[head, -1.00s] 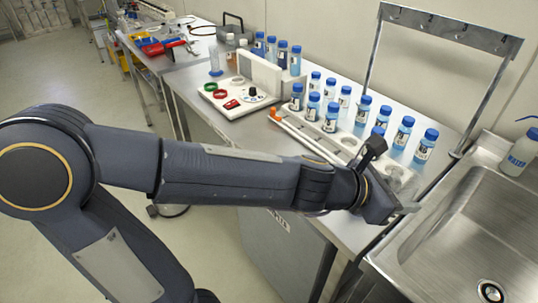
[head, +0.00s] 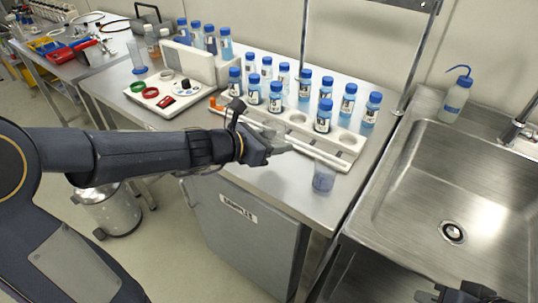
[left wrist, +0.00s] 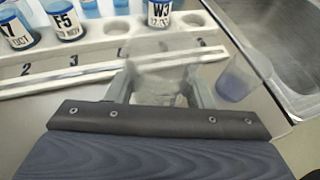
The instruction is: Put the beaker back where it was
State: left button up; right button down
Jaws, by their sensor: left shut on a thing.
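My left gripper (head: 278,149) is over the front edge of the sample rack. In the left wrist view its fingers (left wrist: 165,95) are shut on a clear, blurred glass vessel (left wrist: 160,82), apparently a beaker. Its outline is faint and its base is hard to make out. Another clear beaker (head: 323,177) with grey-blue contents stands on the bench at the rack's front right corner; it also shows in the left wrist view (left wrist: 237,80), right of the fingers and apart from them. Part of my right gripper (head: 460,293) shows at the bottom right; its jaws are unclear.
The white rack (head: 347,153) holds several blue-capped bottles and has empty round wells at its front right. A white instrument (head: 157,92) stands left of it. The steel sink (head: 465,185) with a wash bottle (head: 456,95) is right. Bare bench (head: 270,183) lies before the rack.

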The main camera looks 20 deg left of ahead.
pick_arm(q)
jog(key=shift+w+a+f, duration=0.35)
jog(key=shift+a+f, duration=0.1)
jog(key=shift+f, duration=0.2)
jog(key=f, duration=0.1)
jog(key=f+b, duration=0.2)
jog(key=f, duration=0.1)
jog(key=shift+w+a, duration=0.25)
jog(key=shift+f, duration=0.2)
jog(key=o, duration=1)
jog(key=shift+r, duration=0.1)
